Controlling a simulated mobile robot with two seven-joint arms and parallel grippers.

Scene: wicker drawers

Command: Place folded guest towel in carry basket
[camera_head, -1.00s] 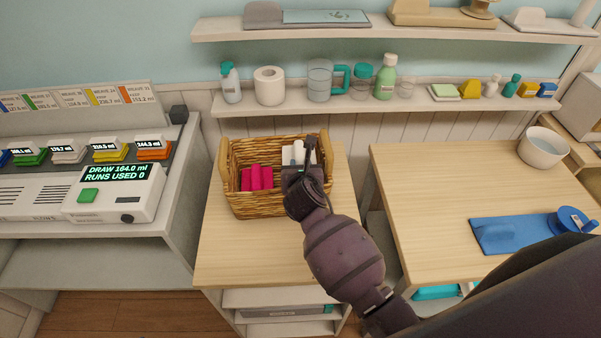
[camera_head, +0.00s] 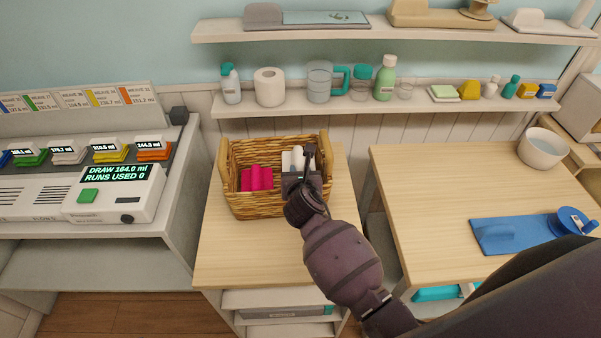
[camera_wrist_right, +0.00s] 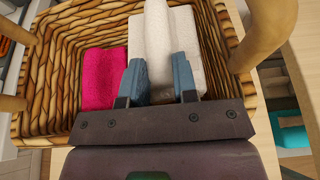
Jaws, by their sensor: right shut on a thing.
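The wicker carry basket (camera_head: 268,205) stands on a wooden-topped unit and also shows in the right wrist view (camera_wrist_right: 62,70). A bright pink folded towel (camera_head: 257,178) lies in its left part, seen too in the wrist view (camera_wrist_right: 104,78). My right gripper (camera_wrist_right: 160,80) is over the basket's right part, its blue-grey fingers shut on a white folded towel (camera_wrist_right: 157,40). In the head view the gripper (camera_head: 300,172) hides much of this towel. A cream fabric piece (camera_wrist_right: 187,40) shows beside it. I cannot tell whether the held towel touches the basket floor. My left gripper is not in view.
The basket has raised handles (camera_head: 223,158) at its left and right. A shelf (camera_head: 400,103) with bottles and a paper roll (camera_head: 269,87) runs behind. A white machine (camera_head: 112,198) stands left. The wooden top (camera_head: 240,250) in front of the basket is clear.

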